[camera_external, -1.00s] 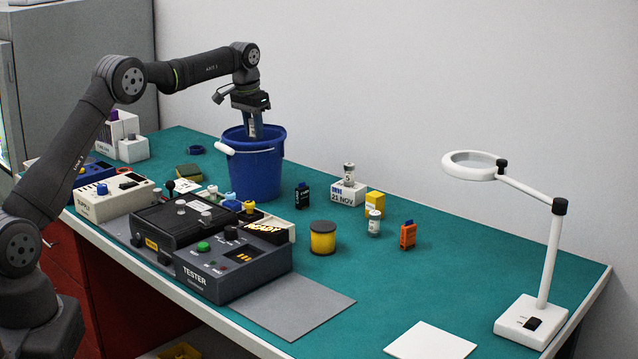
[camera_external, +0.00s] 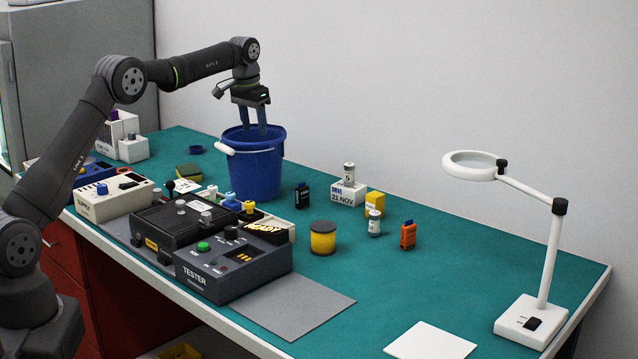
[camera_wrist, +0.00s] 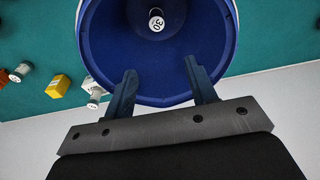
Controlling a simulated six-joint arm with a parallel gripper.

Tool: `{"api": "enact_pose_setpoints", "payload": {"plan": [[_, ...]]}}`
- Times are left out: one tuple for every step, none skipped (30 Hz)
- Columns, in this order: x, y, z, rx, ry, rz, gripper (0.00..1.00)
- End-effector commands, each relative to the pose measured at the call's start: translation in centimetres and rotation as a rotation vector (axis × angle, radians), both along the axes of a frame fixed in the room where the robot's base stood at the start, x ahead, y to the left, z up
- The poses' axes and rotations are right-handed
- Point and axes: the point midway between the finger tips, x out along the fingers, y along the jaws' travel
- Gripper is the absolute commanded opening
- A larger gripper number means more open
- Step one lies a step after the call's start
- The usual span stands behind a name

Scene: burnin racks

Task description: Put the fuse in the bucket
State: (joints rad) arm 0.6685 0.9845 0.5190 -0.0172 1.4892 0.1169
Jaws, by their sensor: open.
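The blue bucket (camera_external: 255,176) stands upright on the teal bench mat, its white-gripped handle hanging to the left. My gripper (camera_external: 254,131) is above its mouth, with the fingertips around rim height. The fingers are open and empty. In the wrist view the spread fingers (camera_wrist: 160,68) frame the inside of the bucket (camera_wrist: 105,45). A cylindrical fuse with a white top marked 30 (camera_wrist: 156,21) is inside the bucket, apart from my fingers. The external view hides it behind the bucket wall.
A white fuse (camera_external: 374,223) stands beside a yellow box (camera_external: 375,203), and another fuse (camera_external: 349,174) stands on the 21 NOV block (camera_external: 348,194). A tester (camera_external: 232,264) and other devices line the front left. A magnifier lamp (camera_external: 547,250) stands at right.

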Motion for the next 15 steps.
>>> {"api": "enact_pose_setpoints", "payload": {"plan": [[0.1, 0.0, 0.9, -0.002, -0.004, 0.0, 0.52], [0.0, 0.0, 1.3, -0.002, -0.002, 0.0, 0.52], [0.1, 0.0, 1.9, -0.003, -0.003, 0.0, 0.52], [0.1, 0.0, 2.4, -0.003, -0.003, 0.0, 0.52], [0.0, 0.0, 2.8, -0.002, -0.002, 0.0, 0.52], [0.0, 0.0, 3.4, -0.003, -0.003, 0.0, 0.52], [0.0, 0.0, 3.8, -0.002, -0.002, 0.0, 0.52], [0.1, 0.0, 4.2, -0.002, -0.002, 0.0, 0.52], [0.0, 0.0, 4.7, -0.001, -0.001, 0.0, 0.52], [0.0, 0.0, 5.0, -0.001, -0.001, 0.0, 0.52], [0.0, 0.0, 5.2, -0.001, -0.001, 0.0, 0.52], [0.0, 0.0, 5.4, -0.001, -0.001, 0.0, 0.52], [0.0, 0.0, 5.5, 0.0, 0.0, 0.0, 0.52], [0.0, 0.0, 5.6, 0.0, 0.0, 0.0, 0.52], [0.0, 0.0, 5.6, 0.001, 0.001, 0.0, 0.52]]}}
